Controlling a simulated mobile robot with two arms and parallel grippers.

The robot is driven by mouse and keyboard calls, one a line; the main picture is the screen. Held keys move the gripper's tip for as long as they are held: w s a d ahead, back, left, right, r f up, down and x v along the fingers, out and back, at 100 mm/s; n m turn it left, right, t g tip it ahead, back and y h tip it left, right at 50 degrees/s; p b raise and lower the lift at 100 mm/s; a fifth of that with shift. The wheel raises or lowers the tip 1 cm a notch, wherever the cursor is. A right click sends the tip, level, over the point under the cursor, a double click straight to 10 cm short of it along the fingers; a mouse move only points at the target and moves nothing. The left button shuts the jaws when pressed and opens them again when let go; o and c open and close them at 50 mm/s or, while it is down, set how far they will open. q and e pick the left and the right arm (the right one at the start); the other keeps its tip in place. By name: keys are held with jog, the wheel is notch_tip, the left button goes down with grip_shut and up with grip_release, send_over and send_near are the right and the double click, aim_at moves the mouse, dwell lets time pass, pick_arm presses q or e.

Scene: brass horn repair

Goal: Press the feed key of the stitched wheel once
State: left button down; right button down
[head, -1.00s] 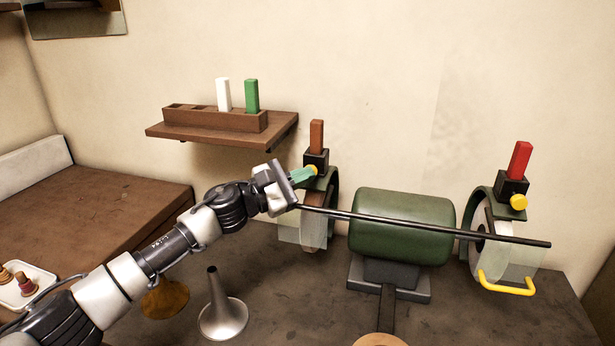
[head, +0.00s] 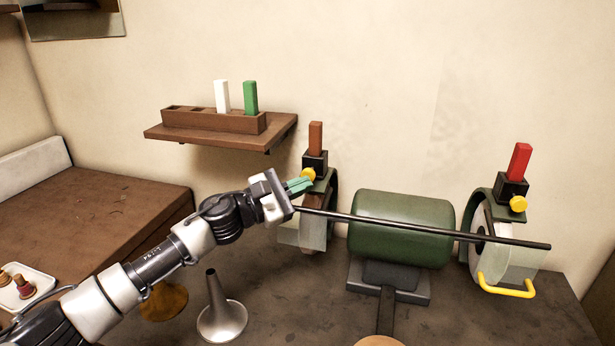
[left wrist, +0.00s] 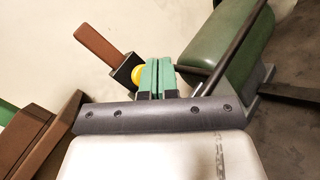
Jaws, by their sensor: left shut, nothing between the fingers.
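The left wheel (head: 313,232) of the polishing machine sits under a dark green hood, largely behind my left gripper and a clear shield. Above it is a black holder (head: 315,164) with a brown bar (head: 316,138) and a round yellow key (head: 308,174). My left gripper (head: 309,184) is shut and empty, its green fingertips just below and in front of this key. In the left wrist view the key (left wrist: 138,74) shows right beside the fingertips (left wrist: 157,68); I cannot tell whether they touch. My right gripper is not in view.
The right wheel (head: 481,222) has its own yellow key (head: 518,204) and a red bar (head: 519,161). A dark rod (head: 420,228) crosses before the green motor (head: 400,228). A wall shelf (head: 155,133) is at upper left; a silver bell (head: 222,318) stands below my arm.

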pick_arm(q)
jog(key=shift+s+a, duration=0.1)
dwell(0.3)
jog(key=s, duration=0.1)
jog(key=s+a+p, duration=0.1)
jog(key=s, duration=0.2)
jog(key=shift+s+a, duration=0.25)
dwell(0.5)
